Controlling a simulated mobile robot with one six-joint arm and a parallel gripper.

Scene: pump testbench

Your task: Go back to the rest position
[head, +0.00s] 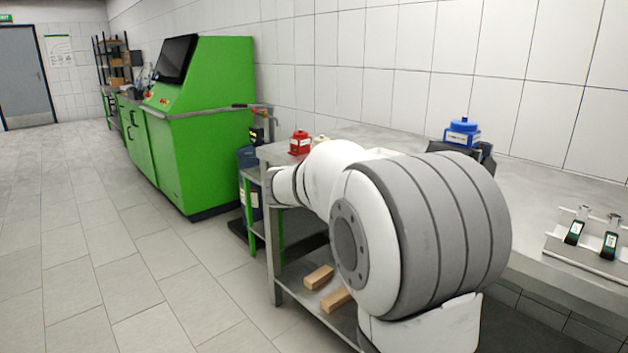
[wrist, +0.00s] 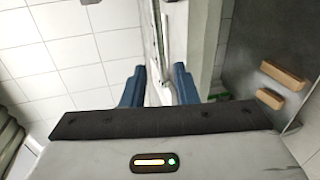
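My gripper (wrist: 159,88) shows in the wrist view with its two blue fingers spread apart. Nothing is between the fingertips except the background of the table's metal edge and the tiled floor. In the head view my white and grey arm fills the lower middle and right, in front of the metal table (head: 560,190).
A red container (head: 300,143) and a blue-capped container (head: 461,133) stand on the table. Wooden blocks (head: 319,277) lie on its lower shelf; they also show in the wrist view (wrist: 285,75). A green machine (head: 215,130) stands at left. The left floor is clear.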

